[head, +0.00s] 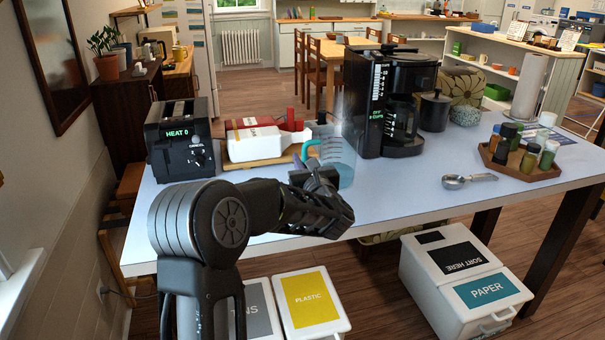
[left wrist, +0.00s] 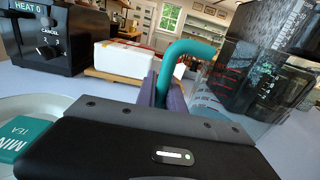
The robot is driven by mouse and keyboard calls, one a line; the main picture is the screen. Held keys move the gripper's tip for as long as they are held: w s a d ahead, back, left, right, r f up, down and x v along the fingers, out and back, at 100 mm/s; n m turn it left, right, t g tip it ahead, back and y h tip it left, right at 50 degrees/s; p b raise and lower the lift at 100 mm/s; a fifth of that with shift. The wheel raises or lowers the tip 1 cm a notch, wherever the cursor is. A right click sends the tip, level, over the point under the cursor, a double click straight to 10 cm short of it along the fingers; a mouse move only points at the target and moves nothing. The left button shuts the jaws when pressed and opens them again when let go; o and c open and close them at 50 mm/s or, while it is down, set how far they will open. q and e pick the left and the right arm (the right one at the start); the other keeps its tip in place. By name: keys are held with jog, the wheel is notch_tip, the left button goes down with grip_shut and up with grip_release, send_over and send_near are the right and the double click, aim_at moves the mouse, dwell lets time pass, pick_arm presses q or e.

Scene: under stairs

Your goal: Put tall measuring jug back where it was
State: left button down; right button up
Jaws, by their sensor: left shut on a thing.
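The tall measuring jug (head: 342,162) is clear with a teal handle and stands upright at the middle of the pale table, in front of the coffee maker. My left gripper (head: 314,172) reaches it from the front and is shut on its handle. In the left wrist view the fingers (left wrist: 166,92) close around the teal handle (left wrist: 180,62), with the clear jug body (left wrist: 240,88) to the right. My forearm hides part of the table by the jug, and I cannot tell whether the jug's base touches the table. My right gripper is not in view.
A black toaster (head: 181,140) stands left, beside a board with white and red packages (head: 255,143). The coffee maker (head: 392,105) is close behind the jug. A spice tray (head: 523,165) and metal scoop (head: 455,182) lie right. The table's front middle-right (head: 405,190) is clear.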

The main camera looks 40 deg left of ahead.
pick_arm(q)
notch_tip(320, 180, down, 4)
jog(key=shift+r, duration=0.2)
jog(key=shift+f, duration=0.15)
jog(key=c, duration=1.4)
grip_release()
jog(key=shift+c, duration=0.2)
